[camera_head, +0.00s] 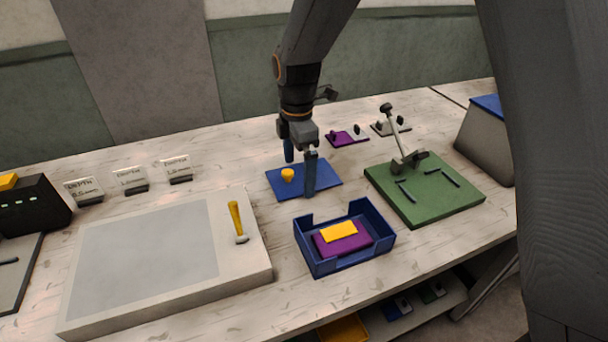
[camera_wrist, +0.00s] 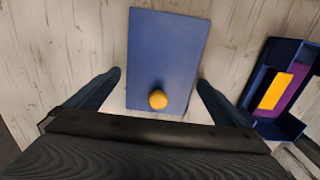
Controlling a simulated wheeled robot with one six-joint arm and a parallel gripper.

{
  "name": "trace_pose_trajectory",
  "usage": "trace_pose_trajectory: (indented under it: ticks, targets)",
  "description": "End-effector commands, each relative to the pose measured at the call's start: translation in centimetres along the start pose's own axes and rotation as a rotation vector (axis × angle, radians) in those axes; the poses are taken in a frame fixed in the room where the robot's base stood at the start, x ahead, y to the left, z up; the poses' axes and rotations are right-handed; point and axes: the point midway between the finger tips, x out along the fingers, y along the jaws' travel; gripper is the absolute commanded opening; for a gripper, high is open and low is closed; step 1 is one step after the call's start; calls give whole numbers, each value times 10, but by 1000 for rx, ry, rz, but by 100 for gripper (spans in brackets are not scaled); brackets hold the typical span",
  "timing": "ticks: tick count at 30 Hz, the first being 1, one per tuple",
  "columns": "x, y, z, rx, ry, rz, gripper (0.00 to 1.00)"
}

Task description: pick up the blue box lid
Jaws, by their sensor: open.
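The blue box lid (camera_head: 322,171) is a flat blue rectangle with a yellow knob (camera_head: 288,175), lying on the table. In the wrist view the lid (camera_wrist: 166,50) lies ahead, with its knob (camera_wrist: 158,99) near the lid's close end. My gripper (camera_head: 299,172) is open above the lid. In the wrist view its two fingers (camera_wrist: 159,82) stand on either side of the knob, apart from it. I cannot tell the exact height of the fingertips. The open blue box (camera_head: 385,240) stands in front of the lid, holding a purple block (camera_head: 325,246) and a yellow block (camera_head: 339,231).
A green board (camera_head: 425,205) with a clamp (camera_head: 400,140) lies to the right. A pale slab (camera_head: 255,262) with a yellow-handled hammer (camera_head: 236,220) lies to the left. Small depth signs (camera_head: 130,180) and a purple plate (camera_head: 345,138) stand farther back.

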Motion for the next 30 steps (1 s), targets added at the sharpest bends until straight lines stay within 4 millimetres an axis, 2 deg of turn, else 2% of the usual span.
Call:
trace_pose_trajectory:
  ticks: [7, 13, 23, 30]
  targets:
    - [2, 0, 1, 2, 0, 1, 100]
    - [2, 0, 2, 3, 0, 1, 67]
    - [-5, 1, 2, 3, 0, 3, 67]
    - [-45, 2, 2, 3, 0, 5, 67]
